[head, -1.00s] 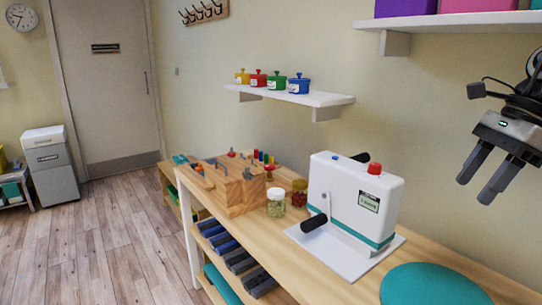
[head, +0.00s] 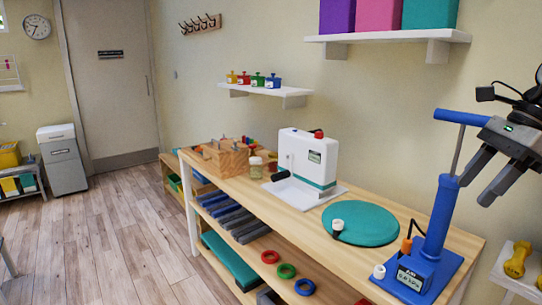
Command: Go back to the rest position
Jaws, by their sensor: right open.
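My right gripper (head: 486,176) is at the right edge of the head view, with its two dark fingers apart and nothing between them. It hangs in the air beside the upright post of a blue device (head: 436,218) on the wooden bench (head: 305,222). In the picture the gripper overlaps the area just right of that post; I cannot tell how far apart they are in depth. My left gripper is not in view.
On the bench stand a white machine (head: 307,160), a teal round pad (head: 360,223) and a wooden peg block (head: 225,158). Yellow dumbbells (head: 517,259) lie at the lower right. A shelf (head: 388,38) with coloured boxes hangs above. The floor at left (head: 120,225) is clear.

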